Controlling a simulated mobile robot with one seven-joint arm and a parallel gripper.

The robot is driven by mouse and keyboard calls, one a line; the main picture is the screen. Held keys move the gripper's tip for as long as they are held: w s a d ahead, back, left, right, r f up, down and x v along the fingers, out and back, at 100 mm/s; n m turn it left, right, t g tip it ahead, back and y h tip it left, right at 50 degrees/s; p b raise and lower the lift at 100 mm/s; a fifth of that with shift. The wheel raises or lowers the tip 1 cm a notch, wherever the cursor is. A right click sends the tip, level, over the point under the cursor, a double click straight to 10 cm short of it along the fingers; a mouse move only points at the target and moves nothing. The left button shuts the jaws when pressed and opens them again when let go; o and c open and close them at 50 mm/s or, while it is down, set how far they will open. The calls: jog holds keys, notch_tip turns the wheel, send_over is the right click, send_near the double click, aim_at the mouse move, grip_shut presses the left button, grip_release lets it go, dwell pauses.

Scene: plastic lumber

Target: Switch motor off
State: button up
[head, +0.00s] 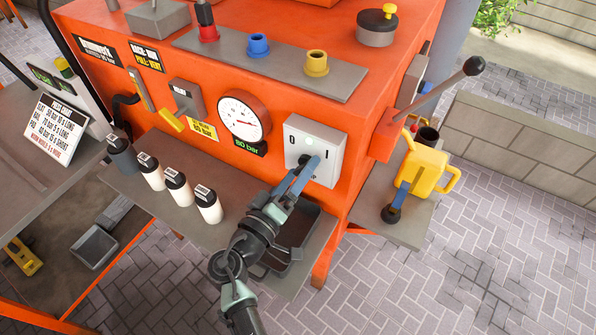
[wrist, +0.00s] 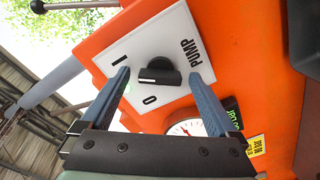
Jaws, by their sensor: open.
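The pump switch (head: 330,153) is a pale grey box with a white face on the front of the orange machine, marked 0 at left and I at right in the head view. Its black rotary knob (wrist: 159,72) shows in the wrist view, with a small white mark on its left end. I cannot tell which mark it points to. A faint green light shows on the face. My gripper (head: 307,172) is open in front of the switch and partly hides the knob in the head view. In the wrist view the blue fingers (wrist: 158,76) stand either side of the knob, apart from it.
A pressure gauge (head: 244,117) and a yellow-handled valve (head: 170,119) sit left of the switch. Several white bottles stand on the grey shelf (head: 228,234) below. A dark tray (head: 297,232) lies under my arm. A long lever (head: 440,92) and a yellow can (head: 424,171) are at right.

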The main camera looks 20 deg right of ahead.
jog(key=c, duration=1.4)
jog(key=shift+n, duration=0.3)
jog(key=shift+f+n+p, duration=0.1)
jog(key=shift+n+p, duration=0.7)
jog(key=shift+n, duration=5.9)
jog(key=o, duration=1.4)
